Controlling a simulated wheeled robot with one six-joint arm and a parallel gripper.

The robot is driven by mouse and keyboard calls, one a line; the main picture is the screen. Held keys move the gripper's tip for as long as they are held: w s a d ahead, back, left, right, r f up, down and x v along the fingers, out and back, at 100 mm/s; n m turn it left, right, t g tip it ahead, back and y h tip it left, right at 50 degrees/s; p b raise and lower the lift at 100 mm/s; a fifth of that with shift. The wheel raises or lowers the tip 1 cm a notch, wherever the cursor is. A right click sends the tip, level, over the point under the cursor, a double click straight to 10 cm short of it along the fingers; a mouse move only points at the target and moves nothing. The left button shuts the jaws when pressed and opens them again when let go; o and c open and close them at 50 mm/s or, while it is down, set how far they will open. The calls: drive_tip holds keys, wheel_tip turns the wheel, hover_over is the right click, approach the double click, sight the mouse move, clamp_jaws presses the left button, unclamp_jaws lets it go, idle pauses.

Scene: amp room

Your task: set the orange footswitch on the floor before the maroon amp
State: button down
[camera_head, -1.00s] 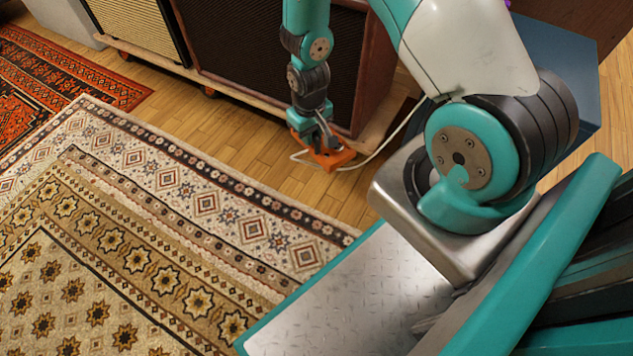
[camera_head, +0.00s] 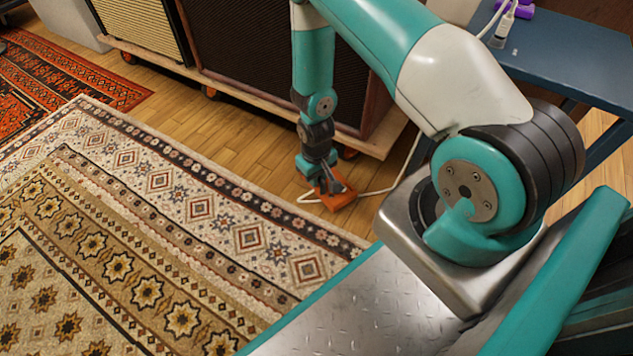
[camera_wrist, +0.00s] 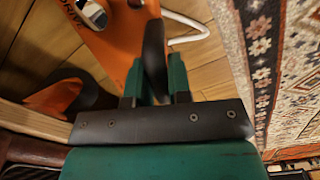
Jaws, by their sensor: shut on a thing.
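The orange footswitch (camera_head: 337,199) is low at the floor in front of the maroon amp (camera_head: 378,88), near the amp's right end. I cannot tell whether its underside touches the boards. My gripper (camera_head: 328,187) points down and is shut on the footswitch. In the wrist view the footswitch (camera_wrist: 108,38) shows a metal button and the lettering "DRIVE". My gripper's fingers (camera_wrist: 154,62) also show there, against the footswitch. The maroon amp has a dark grille and stands on a low wooden platform.
A white cable (camera_head: 378,192) runs along the floor by the footswitch. A patterned rug (camera_head: 190,225) lies close in front. Bare wood floor (camera_head: 235,130) is free between rug and platform (camera_head: 240,102). An orange caster (camera_wrist: 55,97) is under it. A blue table (camera_head: 560,62) stands at right.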

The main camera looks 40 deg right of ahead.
drive_tip(key=shift+f, duration=0.4)
drive_tip(key=c, duration=1.1)
unclamp_jaws()
drive_tip(key=shift+o, duration=0.2)
